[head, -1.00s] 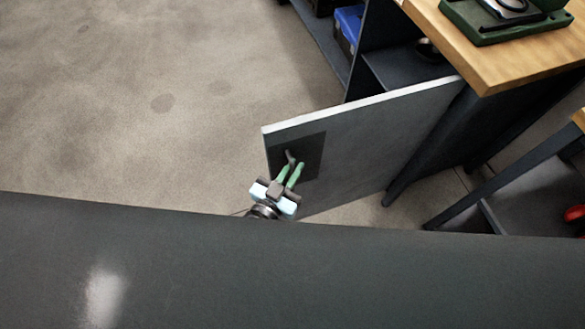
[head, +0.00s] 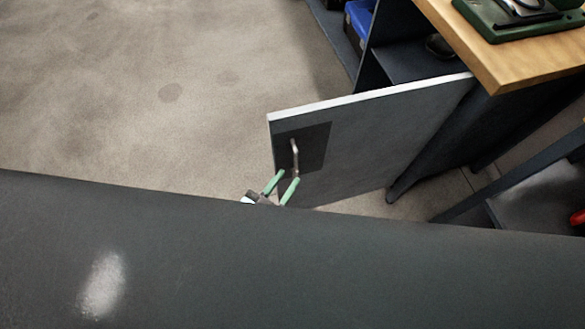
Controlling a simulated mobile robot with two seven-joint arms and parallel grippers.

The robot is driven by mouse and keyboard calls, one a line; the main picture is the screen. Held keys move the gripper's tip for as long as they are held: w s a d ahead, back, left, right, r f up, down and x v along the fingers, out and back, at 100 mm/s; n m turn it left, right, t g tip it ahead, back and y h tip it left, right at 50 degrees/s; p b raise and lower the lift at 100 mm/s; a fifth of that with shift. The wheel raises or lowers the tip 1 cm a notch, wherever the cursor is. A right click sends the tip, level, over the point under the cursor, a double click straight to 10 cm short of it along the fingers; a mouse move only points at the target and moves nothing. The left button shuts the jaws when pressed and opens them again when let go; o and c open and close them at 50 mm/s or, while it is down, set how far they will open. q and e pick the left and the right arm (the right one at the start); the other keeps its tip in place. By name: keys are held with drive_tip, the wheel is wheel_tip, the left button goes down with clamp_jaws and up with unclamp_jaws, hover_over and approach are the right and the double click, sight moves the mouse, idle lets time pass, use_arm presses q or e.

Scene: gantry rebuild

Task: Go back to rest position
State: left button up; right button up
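My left gripper (head: 283,184) shows in the head view just above the edge of a dark surface that fills the lower part. Its two green fingers are spread apart with nothing between them. The fingertips are just below the metal handle (head: 295,154) of a grey cabinet door (head: 370,140), apart from the handle. The door stands swung open. The rest of my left gripper and arm is hidden behind the dark surface. My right gripper does not show.
A wooden worktop (head: 470,45) with a green case (head: 508,20) is at the upper right. Under it is an open cabinet with a shelf (head: 405,72) and a blue box (head: 359,20). Bare floor (head: 150,80) lies to the left. A red object (head: 578,217) is at the right edge.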

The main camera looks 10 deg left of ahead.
use_arm(q)
drive_tip(key=shift+s+a, duration=0.3)
drive_tip(key=shift+s, duration=0.35)
drive_tip(key=s+a+f+n+g+y+p, duration=0.1)
drive_tip(key=s+a+g+y+p, duration=0.1)
drive_tip(key=s+a, duration=0.5)
drive_tip(key=s+a+f+n+g+y+p, duration=0.1)
drive_tip(key=s+a+g+y+p, duration=0.2)
drive_tip(key=s+a, duration=0.4)
drive_tip(key=s+g+p, duration=0.1)
drive_tip(key=s+g, duration=0.1)
drive_tip(key=s, duration=0.3)
drive_tip(key=shift+s+n+g+p, duration=0.3)
drive_tip(key=shift+s+n+p, duration=0.05)
drive_tip(key=shift+s+n, duration=0.05)
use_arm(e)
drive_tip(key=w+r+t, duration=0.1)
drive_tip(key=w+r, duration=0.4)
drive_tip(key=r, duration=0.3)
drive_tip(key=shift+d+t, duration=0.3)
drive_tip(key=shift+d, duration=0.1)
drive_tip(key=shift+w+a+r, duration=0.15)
